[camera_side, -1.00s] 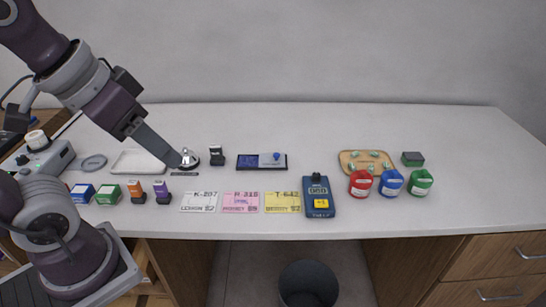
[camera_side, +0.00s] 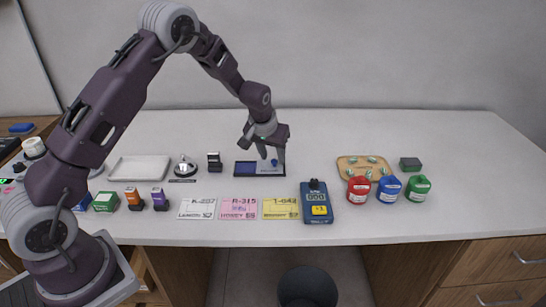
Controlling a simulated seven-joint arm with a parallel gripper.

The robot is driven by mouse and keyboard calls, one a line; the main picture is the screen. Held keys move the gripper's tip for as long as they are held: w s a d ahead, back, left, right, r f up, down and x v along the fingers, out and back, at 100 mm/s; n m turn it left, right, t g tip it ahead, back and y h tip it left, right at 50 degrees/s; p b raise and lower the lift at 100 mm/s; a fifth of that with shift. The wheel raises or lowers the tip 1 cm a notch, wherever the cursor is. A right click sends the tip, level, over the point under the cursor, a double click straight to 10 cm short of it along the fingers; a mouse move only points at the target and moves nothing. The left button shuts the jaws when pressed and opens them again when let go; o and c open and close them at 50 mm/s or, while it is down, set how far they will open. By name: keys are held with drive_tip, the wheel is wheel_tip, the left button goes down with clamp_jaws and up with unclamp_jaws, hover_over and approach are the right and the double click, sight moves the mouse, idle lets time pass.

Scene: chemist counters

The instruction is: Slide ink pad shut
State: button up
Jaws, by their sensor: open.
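The ink pad (camera_side: 245,169) lies in the middle of the counter, a dark shallow tray with its blue pad bare on the left half.
A black stamp (camera_side: 214,161) and a silver bell (camera_side: 184,166) stand left of the pad. Labelled cards (camera_side: 239,209) and a blue device (camera_side: 316,203) lie in front. A wooden tray (camera_side: 344,166) and coloured bottles (camera_side: 388,189) are at right. The counter behind is clear.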

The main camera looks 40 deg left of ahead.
drive_tip(key=shift+w+a+f, duration=0.1)
drive_tip(key=shift+w+f, duration=0.15)
drive_tip(key=shift+f, duration=0.35)
clamp_jaws()
idle(1.0)
